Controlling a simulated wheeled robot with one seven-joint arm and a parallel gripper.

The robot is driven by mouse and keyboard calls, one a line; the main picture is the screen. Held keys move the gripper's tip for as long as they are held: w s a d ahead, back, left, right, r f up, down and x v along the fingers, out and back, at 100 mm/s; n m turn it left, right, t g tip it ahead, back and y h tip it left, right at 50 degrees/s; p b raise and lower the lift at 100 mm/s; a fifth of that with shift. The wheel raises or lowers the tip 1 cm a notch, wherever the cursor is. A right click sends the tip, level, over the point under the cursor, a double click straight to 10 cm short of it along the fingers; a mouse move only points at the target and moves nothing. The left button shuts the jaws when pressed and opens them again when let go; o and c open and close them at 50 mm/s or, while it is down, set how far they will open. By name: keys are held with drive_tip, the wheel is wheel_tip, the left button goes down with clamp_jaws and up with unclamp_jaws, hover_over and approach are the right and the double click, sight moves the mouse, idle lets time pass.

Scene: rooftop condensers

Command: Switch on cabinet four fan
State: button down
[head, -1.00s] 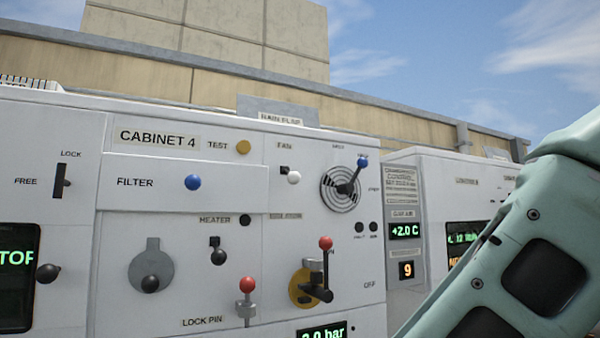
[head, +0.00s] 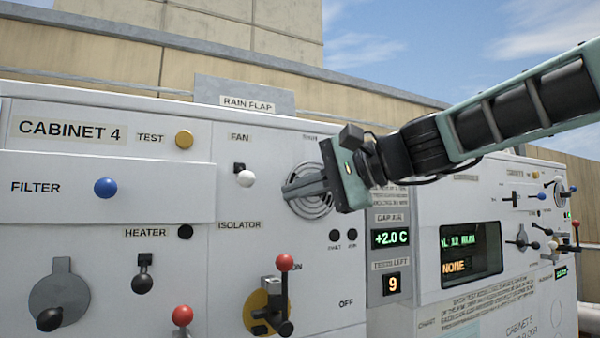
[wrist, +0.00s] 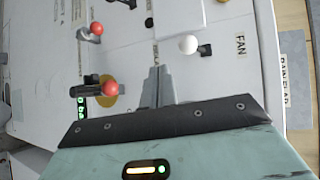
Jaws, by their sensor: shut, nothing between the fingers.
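Cabinet 4 (head: 112,240) is a white panel. Under its FAN label (head: 240,137) is the fan switch, a white ball knob (head: 245,178) on a small black base, the ball showing just below the base. My gripper (head: 286,190) is shut and empty, to the right of the knob in the head view and apart from it.
The isolator's red-ball lever (head: 284,263) stands below my gripper. A blue filter knob (head: 105,188) and yellow test knob (head: 184,139) are to the left. Displays read +2.0 C (head: 390,237) and 9 (head: 398,284). Cabinet 5 (head: 530,310) stands at the right.

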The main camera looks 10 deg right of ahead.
sight(243, 175)
drive_tip(key=shift+m+t+y, duration=0.3)
drive_tip(key=shift+m+t, duration=0.2)
drive_tip(key=shift+t, duration=0.2)
drive_tip(key=d+r, duration=0.1)
drive_tip(key=r, duration=0.1)
drive_tip(key=w+d+r, duration=0.1)
drive_tip(key=r, duration=0.1)
drive_tip(key=shift+w+d, duration=0.1)
drive_tip(key=shift+d, duration=0.3)
drive_tip(key=shift+f, duration=0.1)
drive_tip(key=p+x, duration=0.4)
drive_tip(key=x, duration=0.6)
drive_tip(key=shift+r+g+p, duration=0.2)
drive_tip(key=shift+g+p, duration=0.1)
drive_tip(key=shift+p, duration=0.3)
